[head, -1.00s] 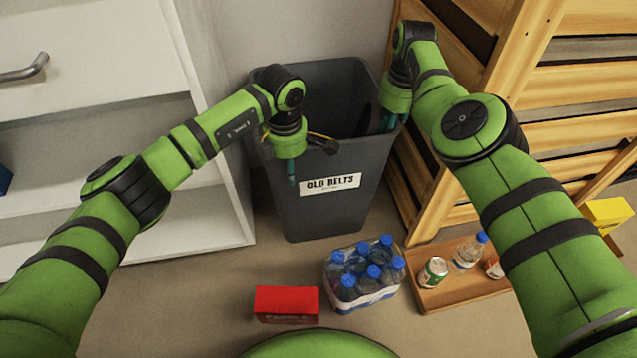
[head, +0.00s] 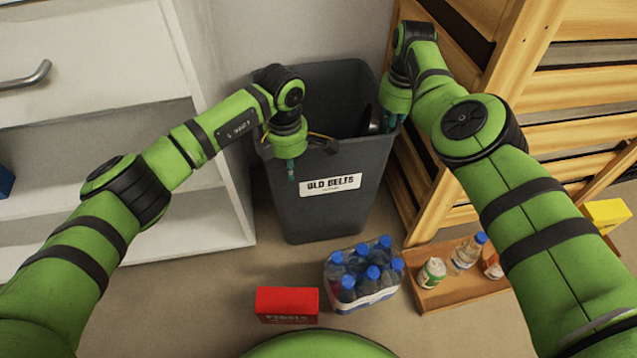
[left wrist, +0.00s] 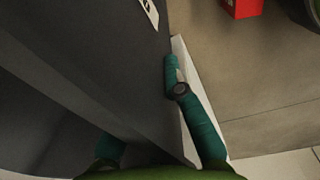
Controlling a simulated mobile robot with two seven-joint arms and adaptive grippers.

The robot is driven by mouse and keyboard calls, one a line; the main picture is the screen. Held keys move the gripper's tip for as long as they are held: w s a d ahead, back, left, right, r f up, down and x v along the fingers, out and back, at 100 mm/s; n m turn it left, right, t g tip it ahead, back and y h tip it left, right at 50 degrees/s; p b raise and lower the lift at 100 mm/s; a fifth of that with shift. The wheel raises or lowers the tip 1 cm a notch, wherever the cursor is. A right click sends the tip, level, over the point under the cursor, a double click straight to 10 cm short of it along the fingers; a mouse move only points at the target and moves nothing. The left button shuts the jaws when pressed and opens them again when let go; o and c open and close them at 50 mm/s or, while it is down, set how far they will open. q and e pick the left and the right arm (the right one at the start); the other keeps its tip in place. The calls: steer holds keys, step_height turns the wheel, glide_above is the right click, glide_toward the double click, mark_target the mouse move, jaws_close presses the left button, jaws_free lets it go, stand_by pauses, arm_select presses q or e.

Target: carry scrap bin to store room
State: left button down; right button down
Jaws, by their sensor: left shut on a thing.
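The scrap bin (head: 325,215) is a tall dark grey open bin labelled "OLD BELTS". It stands upright between the white shelf and the wooden crates in the head view, with dark belts partly showing inside. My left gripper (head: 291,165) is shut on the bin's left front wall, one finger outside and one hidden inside. The left wrist view shows the bin wall (left wrist: 110,65) between its teal fingers (left wrist: 150,120). My right gripper (head: 390,120) is at the bin's right rim; its fingertips are mostly hidden, so its grip cannot be told.
A white shelf unit (head: 130,150) stands close on the left, slatted wooden crates (head: 570,85) on the right. On the floor in front are a red box (head: 287,304), a pack of blue-capped bottles (head: 362,275) and a wooden tray (head: 470,298) with a can and bottle.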

steer(key=shift+w+r+p, duration=0.2)
steer(key=shift+r+p, duration=1.4)
steer(key=shift+r, duration=0.65)
